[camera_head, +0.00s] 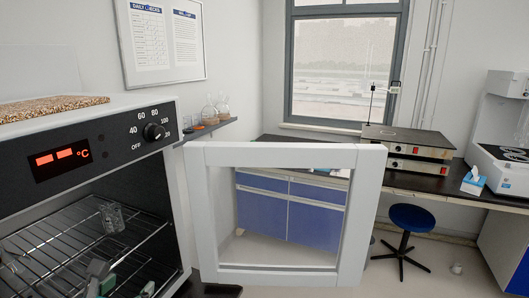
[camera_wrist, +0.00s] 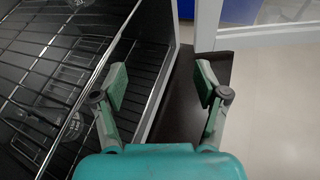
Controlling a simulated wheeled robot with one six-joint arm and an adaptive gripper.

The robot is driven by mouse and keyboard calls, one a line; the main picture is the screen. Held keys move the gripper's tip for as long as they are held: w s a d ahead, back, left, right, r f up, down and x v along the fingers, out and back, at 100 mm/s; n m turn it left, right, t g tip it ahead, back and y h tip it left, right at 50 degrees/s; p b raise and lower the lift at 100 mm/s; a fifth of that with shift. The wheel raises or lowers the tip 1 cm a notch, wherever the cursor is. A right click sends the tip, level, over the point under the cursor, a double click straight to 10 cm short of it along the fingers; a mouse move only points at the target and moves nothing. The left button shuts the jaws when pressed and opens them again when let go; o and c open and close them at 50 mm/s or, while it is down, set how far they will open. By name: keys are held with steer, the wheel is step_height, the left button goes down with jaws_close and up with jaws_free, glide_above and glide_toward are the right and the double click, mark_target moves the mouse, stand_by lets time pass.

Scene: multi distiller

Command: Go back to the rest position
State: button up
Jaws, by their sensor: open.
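My gripper (camera_wrist: 160,84) is open, with nothing between its fingers. In the wrist view its left finger overlaps the oven rack (camera_wrist: 50,68) and its right finger is over the dark bench edge (camera_wrist: 181,105). In the head view my gripper shows only partly at the bottom left, in front of the oven opening. A clear glass beaker (camera_head: 111,217) stands on the wire rack inside the oven (camera_head: 100,135). A glass vessel with markings (camera_wrist: 74,125) shows through the rack bars in the wrist view, partly hidden.
The white-framed oven door (camera_head: 283,154) stands wide open to the right of the oven. A blue stool (camera_head: 411,217) stands on the floor at right. A bench with a hot plate (camera_head: 408,140) runs along the back. The floor at the wrist view's right is clear.

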steer(key=w+d+f+m+y, duration=0.1)
steer(key=d+f+m, duration=0.4)
steer(key=d+f, duration=1)
steer(key=s+d+f+m+y, duration=0.1)
steer(key=s+d+f+m, duration=0.6)
steer(key=d+f, duration=0.6)
steer(key=s+d+f+m, duration=0.1)
steer(key=s+d+m, duration=0.45)
steer(key=s, duration=0.35)
steer(key=s+d+f+m, duration=0.1)
steer(key=s+d+m, duration=0.3)
steer(key=s+d, duration=0.3)
steer(key=s+d+r+m+h, duration=0.1)
steer(key=s+d+r+m, duration=0.1)
steer(key=s+r+m, duration=0.2)
steer(key=s+d+r+m+t+h, duration=0.1)
steer(key=s+d+r+m, duration=0.2)
steer(key=s+m, duration=0.6)
steer(key=s+r, duration=0.2)
steer(key=s, duration=0.1)
